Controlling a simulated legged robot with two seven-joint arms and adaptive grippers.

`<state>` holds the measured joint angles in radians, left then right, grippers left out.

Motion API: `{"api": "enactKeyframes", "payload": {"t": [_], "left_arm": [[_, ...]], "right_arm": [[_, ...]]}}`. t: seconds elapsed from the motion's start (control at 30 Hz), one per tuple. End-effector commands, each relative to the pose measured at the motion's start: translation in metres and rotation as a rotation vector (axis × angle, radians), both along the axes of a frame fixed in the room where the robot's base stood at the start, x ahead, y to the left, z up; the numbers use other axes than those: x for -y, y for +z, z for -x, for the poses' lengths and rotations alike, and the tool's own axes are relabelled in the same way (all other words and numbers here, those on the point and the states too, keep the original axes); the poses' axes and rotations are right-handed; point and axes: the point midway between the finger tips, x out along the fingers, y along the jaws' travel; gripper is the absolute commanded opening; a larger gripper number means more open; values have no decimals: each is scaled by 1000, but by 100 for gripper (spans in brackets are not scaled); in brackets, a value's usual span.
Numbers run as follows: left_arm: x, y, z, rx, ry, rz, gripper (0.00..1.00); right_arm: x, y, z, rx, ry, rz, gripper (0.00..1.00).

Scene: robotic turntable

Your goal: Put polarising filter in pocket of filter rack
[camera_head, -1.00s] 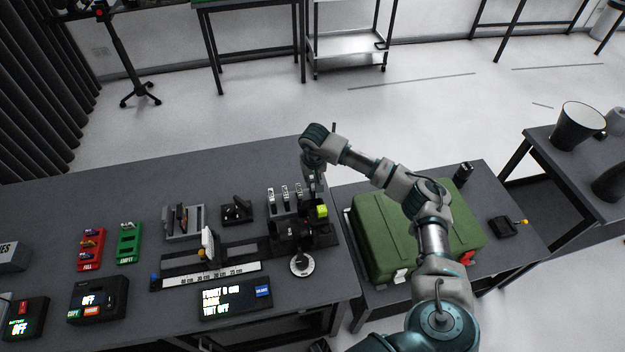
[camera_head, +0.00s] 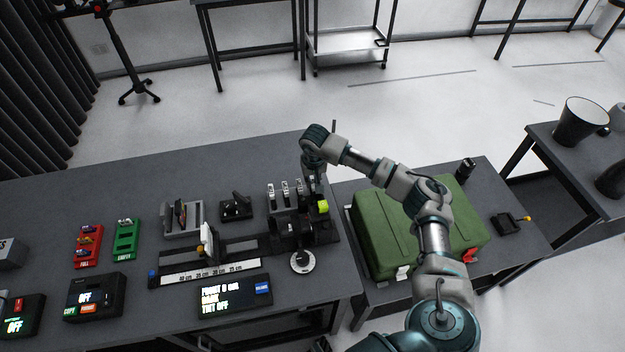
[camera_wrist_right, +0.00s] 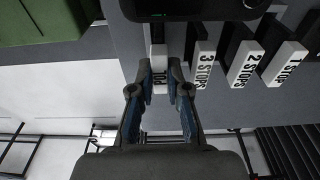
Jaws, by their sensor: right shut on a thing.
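The polarising filter (camera_wrist_right: 159,70) has a white tab lettered POL and sits between the fingers of my right gripper (camera_wrist_right: 164,80) in the wrist view. The gripper is shut on it. In the head view my right gripper (camera_head: 317,187) points down at the right end of the filter rack (camera_head: 284,208). The rack holds three white-tabbed filters (camera_head: 285,187); in the wrist view their tabs read 3 STOPS (camera_wrist_right: 203,67), 2 STOPS (camera_wrist_right: 246,64) and 1 STOP (camera_wrist_right: 286,63). POL lies beside 3 STOPS. Whether its lower part is in a pocket is hidden. My left gripper is not in view.
A bench rail with a white scale (camera_head: 205,272) and a round dial (camera_head: 303,262) lie in front of the rack. A green case (camera_head: 375,235) stands right, under my arm. The table behind the rack is clear.

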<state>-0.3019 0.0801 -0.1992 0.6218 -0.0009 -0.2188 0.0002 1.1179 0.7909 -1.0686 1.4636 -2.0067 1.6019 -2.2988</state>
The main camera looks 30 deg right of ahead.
Motion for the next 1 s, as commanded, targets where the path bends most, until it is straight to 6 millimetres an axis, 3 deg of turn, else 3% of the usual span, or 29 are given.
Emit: {"api": "enactKeyframes", "payload": {"t": [0.17, 0.2, 0.3, 0.67, 0.77, 1.0], "left_arm": [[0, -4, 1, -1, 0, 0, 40], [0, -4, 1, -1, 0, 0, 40], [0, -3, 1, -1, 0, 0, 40], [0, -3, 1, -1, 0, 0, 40], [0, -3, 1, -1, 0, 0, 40], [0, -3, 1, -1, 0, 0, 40]], "right_arm": [[0, -5, 0, 0, 0, 0, 0], [0, -5, 0, 0, 0, 0, 20], [0, -4, 0, 0, 0, 0, 45], [0, 0, 0, 1, 0, 0, 45], [0, 13, 1, 3, -1, 0, 45], [-2, 65, 7, 3, 0, 0, 45]]}}
